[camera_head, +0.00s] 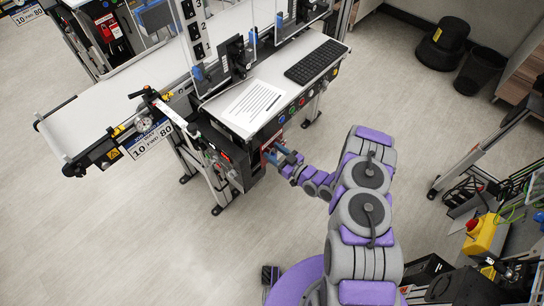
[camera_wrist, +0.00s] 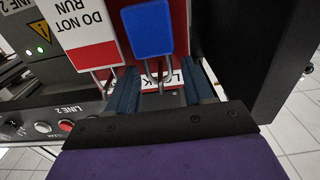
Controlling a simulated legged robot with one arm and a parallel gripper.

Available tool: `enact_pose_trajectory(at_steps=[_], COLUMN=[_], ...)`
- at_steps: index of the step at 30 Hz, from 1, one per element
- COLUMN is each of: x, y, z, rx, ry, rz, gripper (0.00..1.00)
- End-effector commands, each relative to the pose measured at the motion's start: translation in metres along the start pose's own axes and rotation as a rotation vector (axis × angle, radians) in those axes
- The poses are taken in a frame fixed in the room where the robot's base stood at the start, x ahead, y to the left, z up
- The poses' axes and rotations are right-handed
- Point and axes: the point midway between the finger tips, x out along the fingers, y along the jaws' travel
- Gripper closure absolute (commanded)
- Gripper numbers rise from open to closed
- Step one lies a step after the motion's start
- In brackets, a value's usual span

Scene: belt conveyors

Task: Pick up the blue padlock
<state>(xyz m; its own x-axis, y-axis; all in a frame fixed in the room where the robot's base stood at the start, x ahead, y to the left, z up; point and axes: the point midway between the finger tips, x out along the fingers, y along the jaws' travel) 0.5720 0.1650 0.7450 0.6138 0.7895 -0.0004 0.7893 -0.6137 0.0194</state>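The blue padlock (camera_wrist: 152,28) shows at the top middle of the wrist view, its metal shackle hanging below the body in the picture. It is against a red lockout board (camera_wrist: 182,20). My gripper (camera_wrist: 160,72) is open, with its two dark blue fingers apart. In the picture the shackle lies between the fingertips and the blue body just beyond them; I cannot tell whether they touch. In the head view my gripper (camera_head: 277,152) is at the front of the conveyor's control station; the padlock cannot be made out there.
A white and red "DO NOT RUN" tag (camera_wrist: 80,30) hangs beside the padlock, close to the left finger. A black panel (camera_wrist: 266,45) stands close on the right. A control desk (camera_head: 275,90) with a keyboard (camera_head: 315,62) is above the gripper. The floor in front is clear.

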Motion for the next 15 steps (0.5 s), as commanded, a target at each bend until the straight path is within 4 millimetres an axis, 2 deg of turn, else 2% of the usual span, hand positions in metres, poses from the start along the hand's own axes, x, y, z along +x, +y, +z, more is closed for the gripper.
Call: enact_pose_trajectory(at_steps=[2, 15], x=[-0.0001, -0.0002], y=[0.0, 0.0001], z=[0.0001, 0.0], rx=[0.0, 0.0], ry=[0.0, 0.0], rz=[0.0, 0.0], gripper=[0.57, 0.99])
